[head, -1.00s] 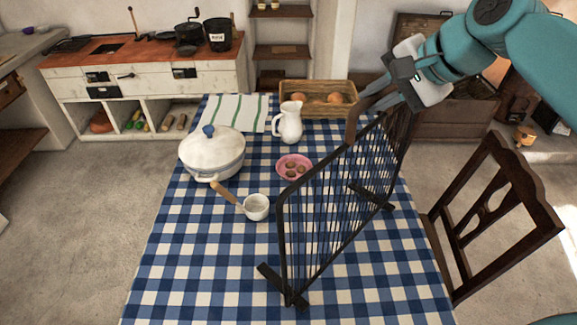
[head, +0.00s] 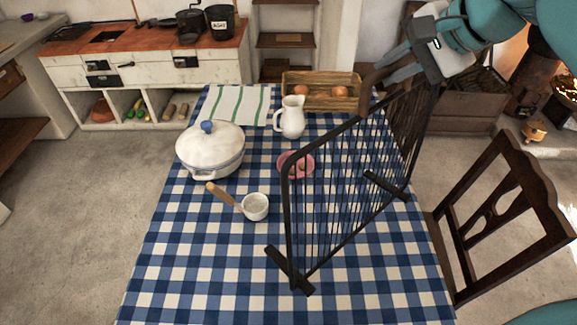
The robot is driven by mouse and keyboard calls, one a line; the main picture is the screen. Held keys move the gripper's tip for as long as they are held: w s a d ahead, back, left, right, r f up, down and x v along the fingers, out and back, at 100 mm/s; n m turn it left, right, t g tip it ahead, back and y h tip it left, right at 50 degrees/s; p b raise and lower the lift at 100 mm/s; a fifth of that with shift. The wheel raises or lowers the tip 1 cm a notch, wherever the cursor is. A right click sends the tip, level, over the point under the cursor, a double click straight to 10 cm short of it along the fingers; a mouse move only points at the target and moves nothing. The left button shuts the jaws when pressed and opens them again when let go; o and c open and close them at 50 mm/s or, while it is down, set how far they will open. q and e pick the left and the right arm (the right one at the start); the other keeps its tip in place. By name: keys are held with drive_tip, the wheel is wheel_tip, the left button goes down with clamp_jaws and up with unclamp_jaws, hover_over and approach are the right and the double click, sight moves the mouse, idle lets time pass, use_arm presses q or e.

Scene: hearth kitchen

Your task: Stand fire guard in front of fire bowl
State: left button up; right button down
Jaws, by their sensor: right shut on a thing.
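The fire guard (head: 350,195), a black barred screen with crosswise feet, stands upright over the right side of the checked table. My right gripper (head: 384,76) is shut on its top near the far end. I cannot tell whether its feet touch the cloth. A glowing fire (head: 567,86) shows at the right edge, beyond the chair. It is cut by the frame and partly behind my right arm, so the fire bowl's shape is unclear. My left gripper is not in view.
The table (head: 200,285) holds a white lidded pot (head: 212,155), a small saucepan (head: 255,207), a white jug (head: 292,118), a pink bowl (head: 288,160) partly behind the guard, and a wooden tray (head: 318,103). A dark chair (head: 505,215) stands at the right.

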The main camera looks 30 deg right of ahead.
drive_tip(key=w+r+p, duration=0.6)
drive_tip(key=w+r, duration=0.2)
drive_tip(key=r, duration=0.1)
wheel_tip(320, 180, down, 13)
drive_tip(key=b, duration=0.4)
drive_tip(key=w+a+f+p, duration=0.1)
drive_tip(key=w+a+p, duration=0.1)
drive_tip(key=w, duration=0.5)
drive_tip(key=shift+a+f+n+y+p, duration=0.3)
drive_tip(key=shift+n+p, duration=0.1)
drive_tip(key=shift+p, duration=0.4)
